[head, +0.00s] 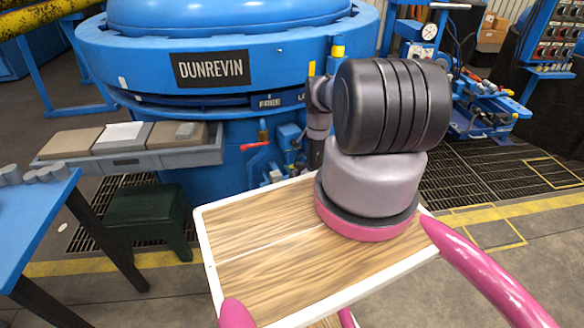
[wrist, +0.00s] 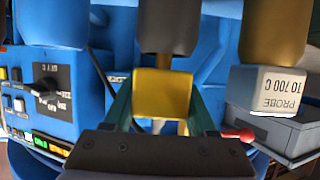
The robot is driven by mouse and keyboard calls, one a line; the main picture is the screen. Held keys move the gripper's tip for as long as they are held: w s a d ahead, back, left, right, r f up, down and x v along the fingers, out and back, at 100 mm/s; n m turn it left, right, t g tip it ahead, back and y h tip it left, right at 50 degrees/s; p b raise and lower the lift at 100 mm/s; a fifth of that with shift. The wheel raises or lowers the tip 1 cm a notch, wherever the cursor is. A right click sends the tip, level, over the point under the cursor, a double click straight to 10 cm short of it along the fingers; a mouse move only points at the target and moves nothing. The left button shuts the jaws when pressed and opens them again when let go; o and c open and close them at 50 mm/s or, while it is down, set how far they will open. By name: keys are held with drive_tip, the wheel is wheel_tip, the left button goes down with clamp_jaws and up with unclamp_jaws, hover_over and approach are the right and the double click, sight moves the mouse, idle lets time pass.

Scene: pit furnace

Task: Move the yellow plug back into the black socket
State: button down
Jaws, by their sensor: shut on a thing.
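In the wrist view the yellow plug (wrist: 162,92) is a blocky yellow piece in the middle. My gripper (wrist: 160,108) has its green fingers on both sides of the plug and is shut on it. A dark cylindrical piece (wrist: 168,25) stands directly above the plug in the picture, in line with it. It may be the black socket, but I cannot tell whether the plug touches it or has entered it. In the head view my arm hides the gripper, and I cannot pick out the plug or socket there with certainty.
A blue control panel (wrist: 50,95) is at left in the wrist view, and a box labelled PROBE TO 700 C (wrist: 276,90) is at right. A red-ended lever (wrist: 238,134) is close by. The blue furnace (head: 200,75) fills the head view's back; a side tray (head: 125,150) adjoins it.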

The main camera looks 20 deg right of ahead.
drive_tip(key=shift+a+f, duration=0.1)
drive_tip(key=shift+f, duration=0.45)
idle(0.7)
drive_tip(key=c, duration=0.5)
unclamp_jaws()
drive_tip(key=v, duration=1.1)
idle(0.4)
